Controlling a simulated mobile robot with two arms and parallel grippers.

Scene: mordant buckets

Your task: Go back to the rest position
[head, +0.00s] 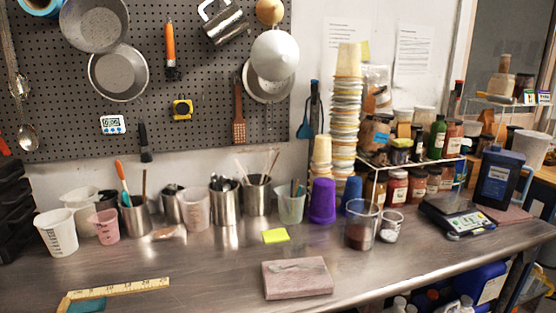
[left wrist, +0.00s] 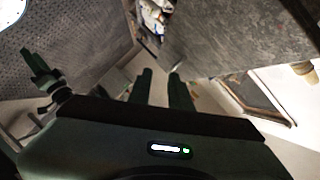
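My left gripper (left wrist: 161,76) shows only in the left wrist view. Its two dark fingers stand apart with a gap between them, and nothing is held there. It is away from the bench top; pale floor shows behind the fingers. Neither gripper appears in the head view, and my right gripper is in no view.
Steel containers, a tall cup stack (head: 345,110), a scale (head: 457,215) and a dark blue jug (head: 497,178) stand behind. The front centre-left is mostly clear.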

